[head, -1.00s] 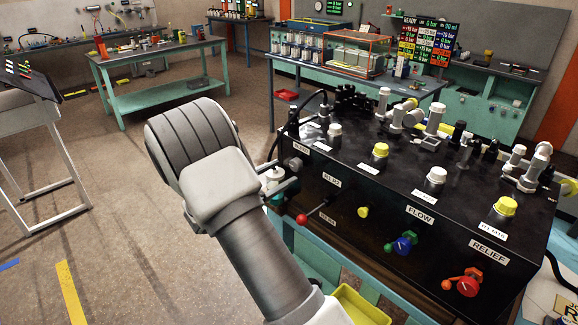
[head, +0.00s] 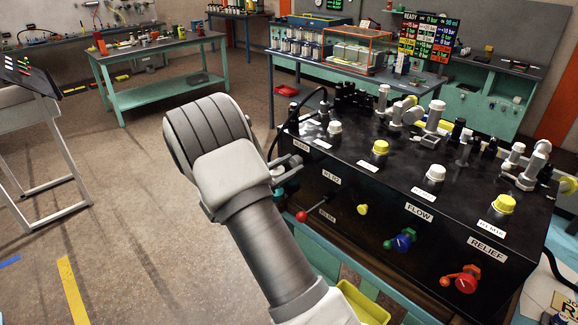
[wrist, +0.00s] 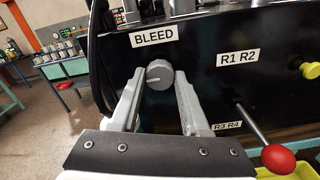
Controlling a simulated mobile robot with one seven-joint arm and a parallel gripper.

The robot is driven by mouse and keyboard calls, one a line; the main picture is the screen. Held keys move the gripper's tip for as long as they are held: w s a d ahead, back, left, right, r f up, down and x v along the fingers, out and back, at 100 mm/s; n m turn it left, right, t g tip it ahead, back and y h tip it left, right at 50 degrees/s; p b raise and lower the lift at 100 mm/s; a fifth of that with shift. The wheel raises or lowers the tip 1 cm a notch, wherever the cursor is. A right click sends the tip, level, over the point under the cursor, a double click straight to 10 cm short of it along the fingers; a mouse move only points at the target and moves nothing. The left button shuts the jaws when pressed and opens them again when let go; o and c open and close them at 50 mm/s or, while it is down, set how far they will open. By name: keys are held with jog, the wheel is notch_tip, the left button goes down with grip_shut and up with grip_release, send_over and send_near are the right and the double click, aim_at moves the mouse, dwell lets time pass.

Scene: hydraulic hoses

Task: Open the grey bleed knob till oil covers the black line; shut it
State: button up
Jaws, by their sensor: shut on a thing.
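The grey bleed knob (wrist: 159,74) is on the black front panel, just below the BLEED label, in the wrist view. A pale index line on its face points left. My gripper (wrist: 158,84) has one finger on each side of the knob and is shut on it. In the head view my gripper (head: 288,166) is at the left end of the black bench unit, and my wrist hides the knob there. I cannot make out the oil or a black line in either view.
A lever with a red ball (wrist: 278,158) sticks out of the panel at lower right. A black hose (head: 326,105) curves over the unit's left end. A yellow bin (head: 362,303) is below the panel. Open floor lies to the left.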

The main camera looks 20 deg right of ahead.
grip_shut()
jog(key=shift+f+m+b, duration=0.15)
jog(key=shift+m+b, duration=0.15)
jog(key=shift+b, duration=0.3)
jog(key=shift+f+m+b, duration=0.1)
jog(key=shift+m+b, duration=0.4)
jog(key=shift+b, duration=0.5)
jog(key=m+b, duration=0.4)
jog(key=b, duration=0.3)
jog(key=shift+f, duration=0.2)
jog(key=m+b, duration=0.4)
jog(key=b, duration=0.3)
jog(key=shift+r, duration=0.1)
jog(key=shift+r+m+b, duration=0.15)
jog(key=shift+m+b, duration=0.85)
jog(key=shift+b, duration=0.25)
jog(key=shift+r, duration=0.15)
